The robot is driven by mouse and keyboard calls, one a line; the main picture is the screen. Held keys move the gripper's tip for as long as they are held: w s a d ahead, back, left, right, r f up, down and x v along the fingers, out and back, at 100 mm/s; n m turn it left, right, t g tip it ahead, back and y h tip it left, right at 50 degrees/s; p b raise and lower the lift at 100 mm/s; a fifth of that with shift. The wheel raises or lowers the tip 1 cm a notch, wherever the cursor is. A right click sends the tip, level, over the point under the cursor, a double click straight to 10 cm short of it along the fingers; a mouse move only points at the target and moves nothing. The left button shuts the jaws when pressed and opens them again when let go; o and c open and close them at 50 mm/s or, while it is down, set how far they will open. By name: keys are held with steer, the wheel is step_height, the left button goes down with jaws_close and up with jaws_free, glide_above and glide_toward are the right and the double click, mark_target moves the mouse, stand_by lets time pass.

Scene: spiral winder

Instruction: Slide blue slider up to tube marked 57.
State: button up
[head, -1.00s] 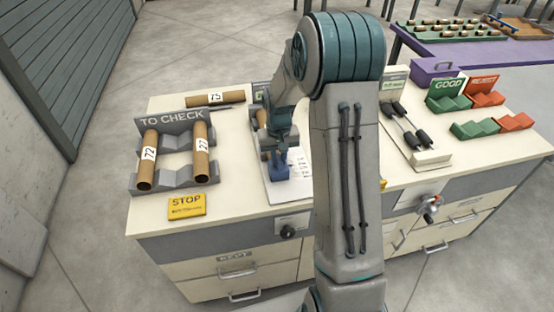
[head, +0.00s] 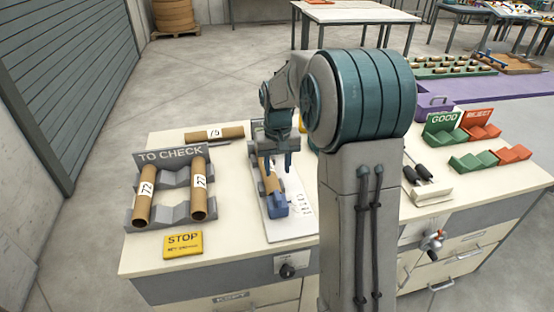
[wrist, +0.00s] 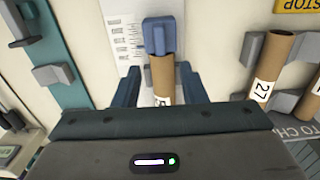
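The blue slider (head: 277,206) sits at the near end of a white scale board (head: 296,228). It also shows in the wrist view (wrist: 158,36). A brown tube (head: 269,180) lies lengthwise behind it; in the wrist view the tube (wrist: 162,75) appears to meet the slider's face, though any small gap is hard to tell. The tube's label is mostly hidden by my gripper, only part of a digit showing. My gripper (head: 278,163) is open, above the tube and behind the slider, holding nothing. Its fingers (wrist: 160,72) stand apart either side of the tube in the wrist view.
The TO CHECK rack (head: 170,156) at left holds tubes 72 (head: 145,194) and 27 (head: 199,190). Tube 75 (head: 214,133) lies behind. A yellow STOP sign (head: 183,244) is at the front left. Green GOOD (head: 443,128) and red REJECT (head: 479,124) racks stand at right.

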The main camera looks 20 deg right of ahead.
steer(key=shift+r, duration=1.6)
steer(key=s+a+r+t, duration=0.1)
steer(key=s+a, duration=0.1)
steer(key=s, duration=1)
steer(key=s+a+r+n+t, duration=0.1)
steer(key=s+a+t, duration=0.1)
steer(key=s, duration=1.1)
steer(key=shift+a, duration=0.2)
steer(key=shift+r, duration=0.15)
steer(key=shift+c, duration=0.2)
